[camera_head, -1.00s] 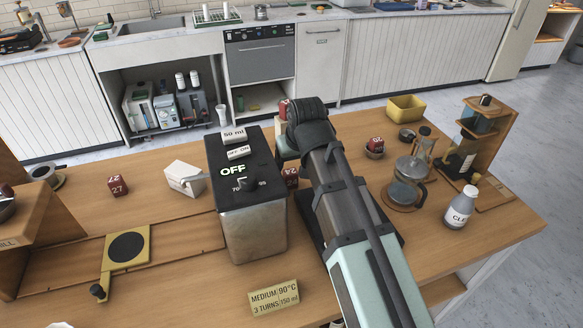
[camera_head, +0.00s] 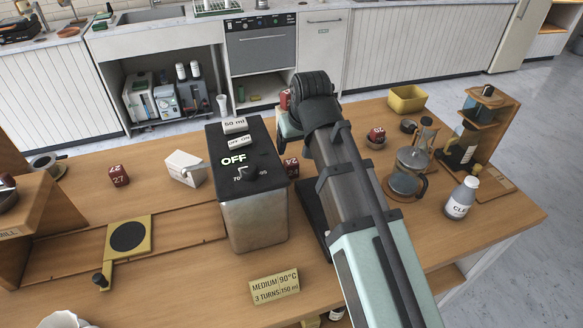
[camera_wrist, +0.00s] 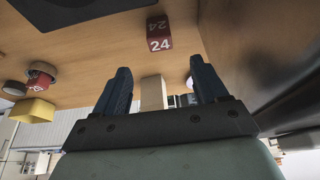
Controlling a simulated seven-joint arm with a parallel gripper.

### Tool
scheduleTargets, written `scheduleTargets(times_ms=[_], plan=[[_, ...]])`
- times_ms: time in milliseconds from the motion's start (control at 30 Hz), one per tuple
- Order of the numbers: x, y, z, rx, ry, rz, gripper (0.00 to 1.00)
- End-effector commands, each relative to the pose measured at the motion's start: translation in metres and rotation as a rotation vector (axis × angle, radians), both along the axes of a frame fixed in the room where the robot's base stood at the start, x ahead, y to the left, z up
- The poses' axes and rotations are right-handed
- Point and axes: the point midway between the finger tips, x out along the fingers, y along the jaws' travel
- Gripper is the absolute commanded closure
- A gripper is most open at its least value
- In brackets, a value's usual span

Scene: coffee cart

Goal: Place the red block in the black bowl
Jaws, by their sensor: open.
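My gripper (camera_wrist: 159,75) is open and empty in the wrist view; my arm hides its fingers in the head view. A red block marked 24 (camera_wrist: 160,41) lies beyond the fingertips, apart from them; it also shows beside the kettle-like dispenser in the head view (camera_head: 291,167). Another red block (camera_head: 377,134) sits in a small dark bowl (camera_head: 375,145) at the right. A small black round vessel (camera_head: 408,126) stands beside that bowl. I cannot tell which is the black bowl. A red block marked 27 (camera_head: 119,175) stands at the left.
The metal dispenser (camera_head: 254,222) with a black top stands left of my arm. A glass carafe (camera_head: 408,176), a white bottle (camera_head: 461,198), a wooden stand (camera_head: 494,128) and a yellow box (camera_head: 407,99) stand at the right. A pale block (camera_wrist: 153,94) shows between my fingers, farther off.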

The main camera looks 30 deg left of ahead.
Motion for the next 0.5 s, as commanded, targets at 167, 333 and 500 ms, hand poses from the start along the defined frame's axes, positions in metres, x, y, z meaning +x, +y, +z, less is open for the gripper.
scheduleTargets(times_ms=[167,333,500], plan=[[0.016,0.013,0.018,-0.059,0.058,0.000,0.28],[0.017,0.014,0.014,-0.083,0.081,0.000,0.28],[0.020,0.017,-0.008,-0.083,0.082,0.000,0.28]])
